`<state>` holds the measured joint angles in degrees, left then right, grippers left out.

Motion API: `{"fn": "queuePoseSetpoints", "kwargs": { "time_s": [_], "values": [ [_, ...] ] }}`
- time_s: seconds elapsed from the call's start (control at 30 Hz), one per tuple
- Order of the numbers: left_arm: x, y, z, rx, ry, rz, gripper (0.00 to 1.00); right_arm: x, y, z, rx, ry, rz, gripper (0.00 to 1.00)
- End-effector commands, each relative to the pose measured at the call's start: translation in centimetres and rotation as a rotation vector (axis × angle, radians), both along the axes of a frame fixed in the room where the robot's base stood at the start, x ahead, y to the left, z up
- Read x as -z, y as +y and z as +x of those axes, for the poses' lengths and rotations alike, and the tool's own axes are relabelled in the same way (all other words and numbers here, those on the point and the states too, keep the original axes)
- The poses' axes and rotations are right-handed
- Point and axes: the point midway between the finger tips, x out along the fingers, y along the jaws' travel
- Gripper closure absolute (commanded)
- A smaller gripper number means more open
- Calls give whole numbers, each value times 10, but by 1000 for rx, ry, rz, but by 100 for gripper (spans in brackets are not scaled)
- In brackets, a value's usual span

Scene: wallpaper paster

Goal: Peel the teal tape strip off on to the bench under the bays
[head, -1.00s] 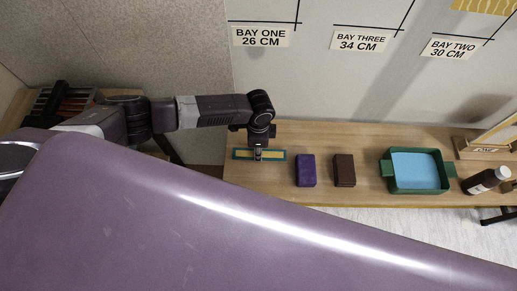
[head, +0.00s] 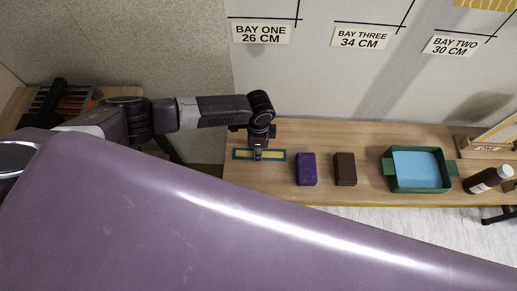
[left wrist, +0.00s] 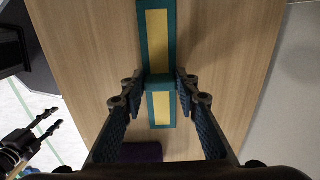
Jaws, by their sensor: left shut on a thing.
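The teal tape strip (head: 240,155) has a yellow middle and lies along the left end of the bench (head: 330,130). In the left wrist view the strip (left wrist: 157,40) runs lengthwise, with a raised-looking teal crosspiece between my fingers. My left gripper (head: 258,155) points down over the strip's middle. Its fingers (left wrist: 160,82) are shut on the teal crosspiece. I cannot tell whether the strip touches the bench along its whole length. My right gripper (left wrist: 56,119) shows at the left of the left wrist view, away from the bench, its fingers apart and empty.
A purple block (head: 306,169) and a brown block (head: 345,169) stand right of the strip. Further right are a green tray (head: 447,172) with blue inside and a dark bottle (head: 482,181). Bay labels, including BAY ONE (head: 260,33), are on the wall behind. Bare bench lies between these things.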

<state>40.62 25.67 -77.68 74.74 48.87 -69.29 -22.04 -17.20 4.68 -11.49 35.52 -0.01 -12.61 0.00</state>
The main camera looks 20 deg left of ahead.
Motion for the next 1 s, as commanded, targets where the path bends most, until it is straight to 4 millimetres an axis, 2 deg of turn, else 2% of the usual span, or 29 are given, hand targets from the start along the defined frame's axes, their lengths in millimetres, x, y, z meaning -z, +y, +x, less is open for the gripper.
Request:
{"fn": "queuePoseSetpoints", "kwargs": {
  "time_s": [0.03, 0.2, 0.57, 0.73, 1.0],
  "values": [
    [0, 0, 0, 0, 0, 0, 68, 0, 0, 0, 0, 0, 0, 60],
    [0, 0, 0, 0, 0, 0, 51, 0, 0, 0, 0, 0, 0, 60],
    [-5, -1, 0, 1, 0, -1, 51, 0, 0, 1, 1, -1, 0, 60],
    [-30, 0, 1, 1, -3, -2, 51, 0, 1, 0, 1, -1, 1, 60],
    [-88, 0, 1, 2, -2, -1, 51, 0, 1, 0, 1, -1, 1, 60]
  ]
}}
